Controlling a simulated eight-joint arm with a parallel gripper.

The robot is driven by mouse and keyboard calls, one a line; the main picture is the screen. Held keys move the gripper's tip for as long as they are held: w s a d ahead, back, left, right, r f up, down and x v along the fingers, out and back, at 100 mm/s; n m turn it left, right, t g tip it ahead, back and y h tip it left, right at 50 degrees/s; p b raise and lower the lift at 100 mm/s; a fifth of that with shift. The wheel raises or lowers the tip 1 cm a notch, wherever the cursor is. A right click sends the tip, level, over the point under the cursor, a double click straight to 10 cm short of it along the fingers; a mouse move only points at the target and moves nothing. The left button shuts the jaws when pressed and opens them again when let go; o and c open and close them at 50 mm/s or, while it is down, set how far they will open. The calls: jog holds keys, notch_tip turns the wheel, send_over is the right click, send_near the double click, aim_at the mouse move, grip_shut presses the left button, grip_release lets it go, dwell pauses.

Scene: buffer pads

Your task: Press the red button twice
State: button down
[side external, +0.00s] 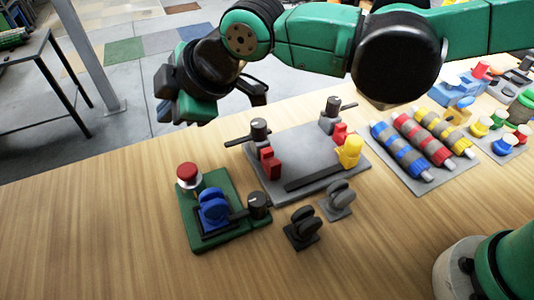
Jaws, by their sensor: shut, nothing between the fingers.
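The red button (187,174) is a round red cap on a pale collar at the back left corner of a green base plate (225,234). A blue part (213,207) and a black knob with a lever (258,203) sit on the same plate. My gripper (172,108) is in the air above and behind the red button, beyond the table's far edge in the picture. It is apart from the button and touches nothing that I can see. Its fingers are partly hidden by its own body; it is shut and empty.
A grey plate (300,140) with black levers, red blocks and a yellow part lies right of the green plate. Two grey and black pulley-like parts (338,197) stand in front of it. Striped cylinders (432,148) lie further right. The wooden table (90,240) is clear at left and front.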

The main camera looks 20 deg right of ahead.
aim_at(183, 167)
jog(key=shift+f, duration=4.25)
jog(key=shift+f, duration=0.15)
jog(key=shift+f, duration=0.25)
jog(key=shift+f, duration=0.8)
jog(key=shift+r, duration=1.25)
jog(key=shift+r, duration=2.5)
